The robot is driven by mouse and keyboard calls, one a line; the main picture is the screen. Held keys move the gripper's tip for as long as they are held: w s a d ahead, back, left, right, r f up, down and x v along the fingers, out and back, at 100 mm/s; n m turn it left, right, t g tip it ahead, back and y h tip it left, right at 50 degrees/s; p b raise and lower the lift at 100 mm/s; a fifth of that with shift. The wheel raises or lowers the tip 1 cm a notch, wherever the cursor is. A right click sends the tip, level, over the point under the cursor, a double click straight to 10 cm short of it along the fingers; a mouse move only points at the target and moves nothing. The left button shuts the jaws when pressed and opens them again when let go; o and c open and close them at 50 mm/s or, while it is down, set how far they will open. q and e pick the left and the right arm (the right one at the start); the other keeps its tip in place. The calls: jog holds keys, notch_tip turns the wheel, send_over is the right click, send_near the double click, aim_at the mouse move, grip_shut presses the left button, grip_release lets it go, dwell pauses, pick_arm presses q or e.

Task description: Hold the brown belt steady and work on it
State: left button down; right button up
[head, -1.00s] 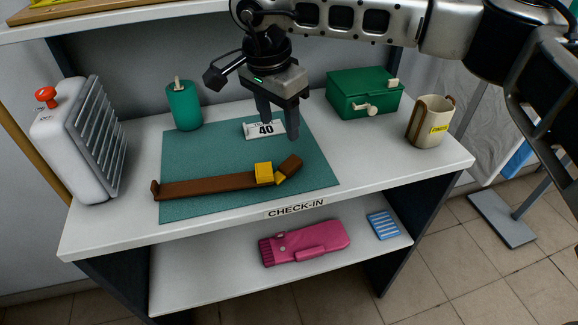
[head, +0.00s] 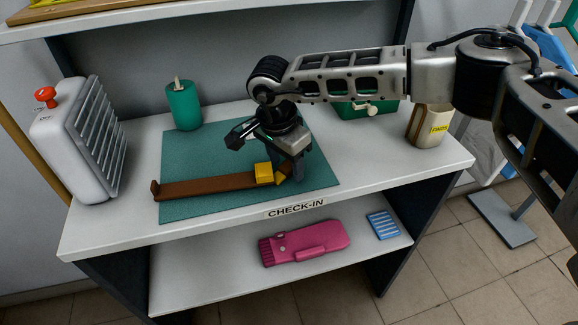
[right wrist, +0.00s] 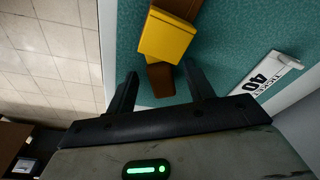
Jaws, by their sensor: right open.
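The brown belt (head: 210,186) lies across the teal mat (head: 180,212), with a yellow block-like piece (head: 264,173) near its right end. My right gripper (head: 291,172) is lowered at the belt's right end, its fingers pointing down. In the right wrist view the gripper (right wrist: 160,88) is open. The short brown end (right wrist: 160,78) shows between and just beyond its fingertips, below the yellow piece (right wrist: 166,36). I cannot tell whether the fingers touch the belt. My left gripper is not in view.
A white ticket (right wrist: 266,80) reading 40 lies beside the gripper. On the counter stand a grey ribbed case (head: 75,140), a green canister (head: 184,105), a green box (head: 345,111) partly behind my arm, and a cream mug (head: 428,125). The shelf below holds a pink item (head: 305,243).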

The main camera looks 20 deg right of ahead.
aim_at(286, 170)
jog(key=c, duration=1.1)
jog(key=shift+c, duration=0.2)
jog(key=shift+r, duration=0.3)
jog(key=r, duration=0.6)
jog(key=shift+s+r, duration=0.25)
jog(key=shift+s, duration=0.1)
jog(key=s, duration=1.7)
jog(key=shift+s, duration=0.15)
